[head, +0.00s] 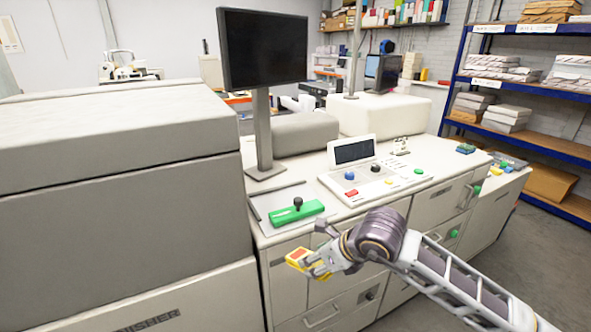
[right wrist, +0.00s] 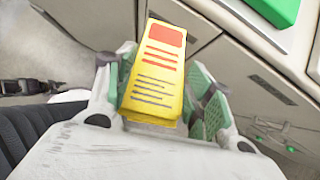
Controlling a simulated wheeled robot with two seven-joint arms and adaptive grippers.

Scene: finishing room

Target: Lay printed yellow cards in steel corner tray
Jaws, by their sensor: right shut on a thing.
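A yellow card (head: 296,257) with a red panel is held in my right gripper (head: 309,263), in front of the cabinet and below the worktop edge. In the right wrist view the card (right wrist: 157,75) shows a red block, red lines and dark printed lines; it lies between the two green-padded fingers (right wrist: 160,95). The flat grey tray (head: 262,200) with dark raised edges is at the worktop's near left corner, above and left of the gripper. A green block with a black knob (head: 297,212) is on or beside its front part. My left gripper is not in view.
A control panel (head: 370,182) with a small screen and coloured buttons is right of the tray. A monitor on a post (head: 263,130) rises behind it. A large grey machine housing (head: 110,180) borders the left. Drawer handles (head: 322,316) project from the cabinet front.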

